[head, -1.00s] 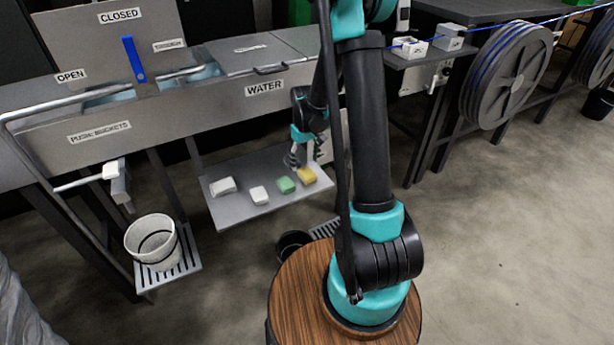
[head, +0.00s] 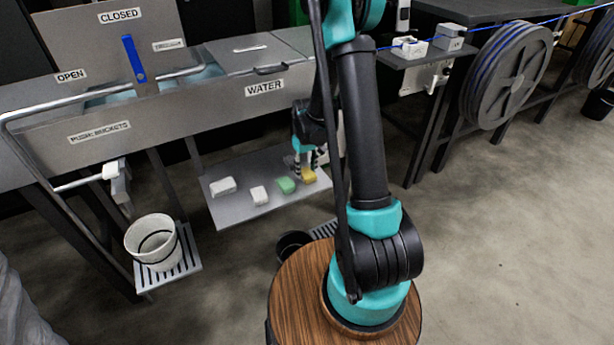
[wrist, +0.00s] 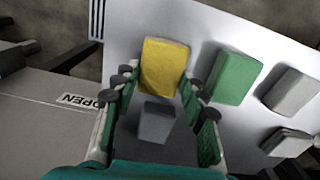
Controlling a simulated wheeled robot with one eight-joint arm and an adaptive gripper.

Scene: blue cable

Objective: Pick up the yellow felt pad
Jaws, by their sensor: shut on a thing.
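The yellow felt pad (head: 309,175) is at the right end of a row of pads on the grey shelf (head: 235,205). It also shows in the wrist view (wrist: 165,66), between my fingertips. My gripper (head: 307,165) points down and is shut on the pad, with one finger on each side of it. I cannot tell whether the pad is lifted off the shelf. A green pad (wrist: 234,76) lies close to my right finger in the wrist view, and it also shows in the head view (head: 286,185).
A white pad (head: 259,195) and another pale block (head: 223,187) lie further left on the shelf. A sink unit marked WATER (head: 250,90) stands above and behind it. A white bucket (head: 152,243) stands at the left. A cable reel (head: 510,75) is at the right.

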